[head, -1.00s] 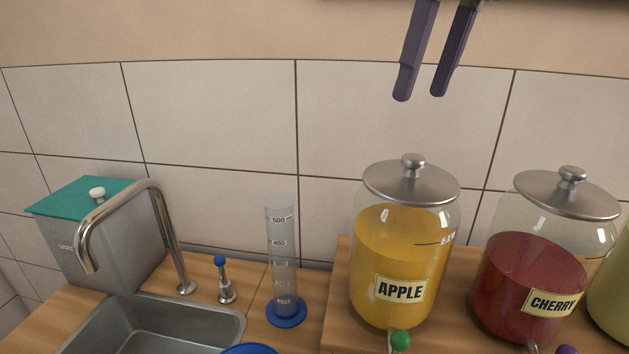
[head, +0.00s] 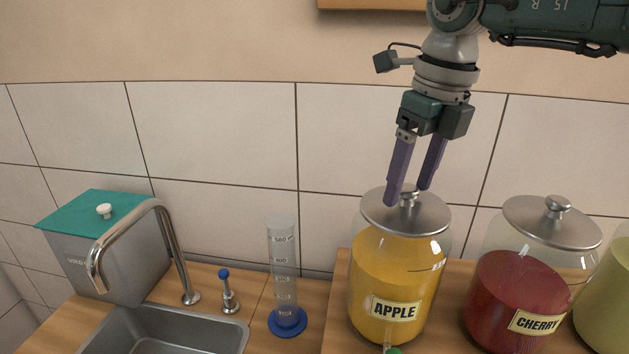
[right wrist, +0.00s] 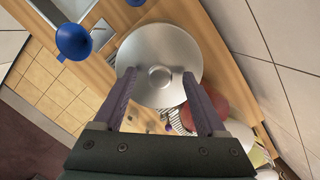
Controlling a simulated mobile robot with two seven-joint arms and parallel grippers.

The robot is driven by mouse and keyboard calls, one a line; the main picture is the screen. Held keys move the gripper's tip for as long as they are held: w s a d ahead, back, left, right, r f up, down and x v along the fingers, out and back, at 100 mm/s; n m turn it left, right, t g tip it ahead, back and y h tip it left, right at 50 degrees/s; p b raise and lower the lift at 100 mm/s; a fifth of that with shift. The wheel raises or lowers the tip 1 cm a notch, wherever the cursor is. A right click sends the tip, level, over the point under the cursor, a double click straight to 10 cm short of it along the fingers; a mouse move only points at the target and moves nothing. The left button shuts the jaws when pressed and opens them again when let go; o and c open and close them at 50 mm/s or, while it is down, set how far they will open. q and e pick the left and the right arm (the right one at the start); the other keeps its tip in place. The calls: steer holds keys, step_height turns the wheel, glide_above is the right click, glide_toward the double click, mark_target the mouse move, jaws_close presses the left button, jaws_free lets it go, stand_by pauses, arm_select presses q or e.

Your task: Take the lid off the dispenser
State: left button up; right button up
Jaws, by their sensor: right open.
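The apple dispenser (head: 387,285) is a glass jar of yellow liquid with an "APPLE" label. Its round silver lid (head: 425,216) with a small knob (head: 411,193) sits on top. The lid (right wrist: 140,50) and its knob (right wrist: 160,76) also show from above in the right wrist view. My right gripper (head: 408,196) is open with its fingers pointing down at the lid, one on each side of the knob. In the right wrist view, the fingers (right wrist: 160,78) flank the knob with gaps on both sides. My left gripper is not in view.
A cherry dispenser (head: 510,295) with its own silver lid (head: 552,222) stands close on the right. A measuring cylinder (head: 284,270) stands to the left, then a tap (head: 180,255), a sink (head: 165,330) and a teal-lidded bin (head: 110,250).

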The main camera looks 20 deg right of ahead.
steer(key=shift+c, duration=0.2)
jaws_close()
stand_by(0.3)
steer(key=shift+r, duration=0.1)
